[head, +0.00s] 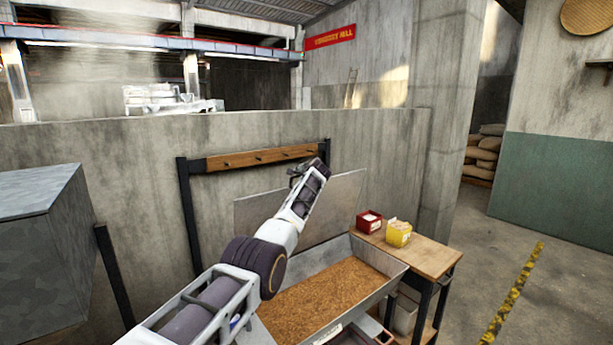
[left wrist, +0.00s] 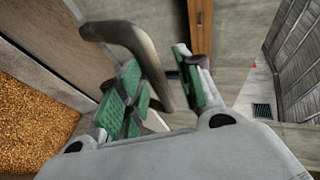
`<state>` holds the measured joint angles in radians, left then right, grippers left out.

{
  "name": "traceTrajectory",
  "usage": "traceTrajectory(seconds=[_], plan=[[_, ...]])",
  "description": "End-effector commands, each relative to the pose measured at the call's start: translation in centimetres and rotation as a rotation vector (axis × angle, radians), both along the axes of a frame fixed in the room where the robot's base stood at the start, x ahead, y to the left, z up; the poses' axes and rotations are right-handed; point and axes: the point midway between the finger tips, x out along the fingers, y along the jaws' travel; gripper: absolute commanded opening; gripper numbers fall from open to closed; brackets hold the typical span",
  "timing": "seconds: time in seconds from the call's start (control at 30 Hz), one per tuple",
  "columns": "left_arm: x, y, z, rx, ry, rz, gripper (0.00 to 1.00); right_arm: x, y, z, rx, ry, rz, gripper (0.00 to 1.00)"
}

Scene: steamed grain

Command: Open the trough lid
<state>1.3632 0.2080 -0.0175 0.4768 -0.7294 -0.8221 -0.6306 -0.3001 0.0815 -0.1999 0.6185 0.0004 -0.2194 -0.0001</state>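The trough (head: 393,283) is a grey metal box with brown grain inside, at the lower middle of the head view. Its flat grey lid (head: 335,205) stands raised and tilted back behind it. My left gripper (head: 309,168) is at the lid's upper edge in the head view. In the left wrist view, its green-padded fingers (left wrist: 160,72) are apart, on either side of a bent grey handle (left wrist: 125,32). I see space between the handle and the right-hand finger; contact on the other side is unclear. My right gripper is not in view.
A wooden table (head: 425,255) with a red box (head: 369,222) and a yellow box (head: 398,234) stands right of the trough. A peg rail (head: 262,157) is on the concrete wall behind the lid. A grey block (head: 40,250) fills the left. Open floor lies right.

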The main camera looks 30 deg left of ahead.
Motion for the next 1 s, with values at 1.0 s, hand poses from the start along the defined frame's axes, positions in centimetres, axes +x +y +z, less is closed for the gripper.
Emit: traceTrajectory(seconds=[1.0], plan=[[-2.3,-2.2,1.0,0.0,-0.002,-0.001,0.35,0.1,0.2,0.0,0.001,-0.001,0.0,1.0]])
